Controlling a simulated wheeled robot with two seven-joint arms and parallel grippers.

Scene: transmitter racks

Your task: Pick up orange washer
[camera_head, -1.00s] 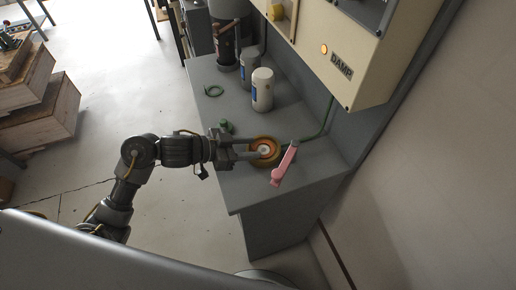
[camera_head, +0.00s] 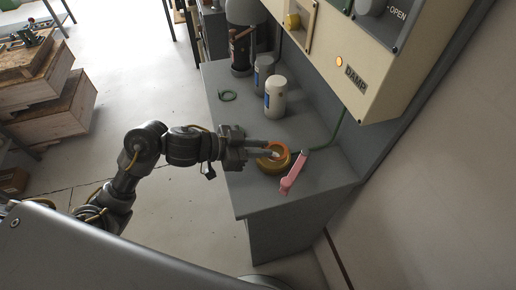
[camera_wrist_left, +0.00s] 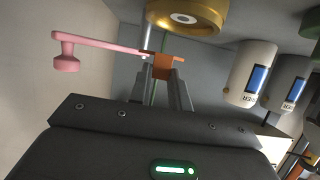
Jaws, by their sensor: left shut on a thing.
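The orange washer (camera_wrist_left: 168,66) is between the tips of my left gripper (camera_wrist_left: 166,72) in the left wrist view. In the head view the left gripper (camera_head: 277,150) reaches in from the left, shut on the washer, which shows as a small orange patch between the fingers. The washer appears raised above a brass-coloured round thing (camera_head: 268,166) on the grey bench; that round part also shows in the left wrist view (camera_wrist_left: 187,14). My right gripper is not in view.
A pink lever (camera_head: 292,173) lies just right of the brass thing. White bottles (camera_head: 275,97) and a green ring (camera_head: 228,96) stand or lie farther back on the bench (camera_head: 305,125). A cream cabinet (camera_head: 365,85) overhangs on the right.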

